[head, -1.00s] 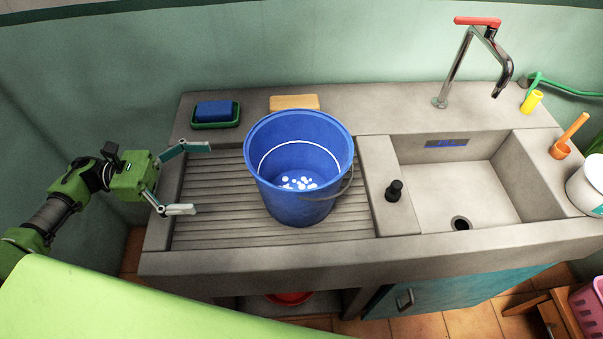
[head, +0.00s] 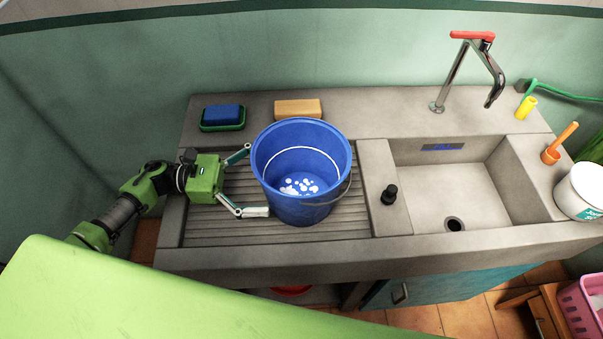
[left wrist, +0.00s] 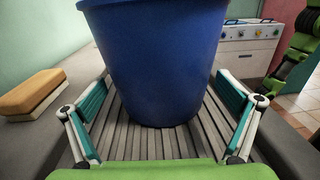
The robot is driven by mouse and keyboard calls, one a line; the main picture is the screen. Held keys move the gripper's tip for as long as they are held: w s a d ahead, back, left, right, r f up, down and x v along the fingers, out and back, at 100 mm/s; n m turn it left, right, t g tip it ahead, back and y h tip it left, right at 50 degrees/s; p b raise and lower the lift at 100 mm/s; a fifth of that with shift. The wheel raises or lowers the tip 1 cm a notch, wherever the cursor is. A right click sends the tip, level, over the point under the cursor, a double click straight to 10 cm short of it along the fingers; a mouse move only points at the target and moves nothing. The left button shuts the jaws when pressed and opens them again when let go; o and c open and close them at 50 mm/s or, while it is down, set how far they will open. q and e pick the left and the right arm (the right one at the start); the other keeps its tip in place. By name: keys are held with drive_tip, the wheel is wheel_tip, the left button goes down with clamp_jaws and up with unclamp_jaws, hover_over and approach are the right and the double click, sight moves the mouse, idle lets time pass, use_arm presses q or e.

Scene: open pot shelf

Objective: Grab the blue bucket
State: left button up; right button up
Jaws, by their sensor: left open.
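The blue bucket (head: 303,205) stands upright on the ribbed drainboard left of the sink basin, with white spots on its inside bottom and a thin handle hanging at its right side. It fills the middle of the left wrist view (left wrist: 158,65). My left gripper (head: 259,180) is open at the bucket's left side, pointing at it. In the left wrist view the two fingers (left wrist: 168,112) are spread, one on each side of the bucket's lower part, with gaps showing. My right gripper is not in view.
A blue sponge in a green dish (head: 222,117) and a tan block (head: 298,108) lie behind the bucket. A black stopper (head: 389,194), the sink basin (head: 470,190) and a tap (head: 468,70) are to the right. The ribbed drainboard (head: 225,228) is otherwise clear.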

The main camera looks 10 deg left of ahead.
use_arm(q)
drive_tip(key=c, duration=1.2)
drive_tip(key=shift+c, duration=0.2)
drive_tip(key=shift+r, duration=0.1)
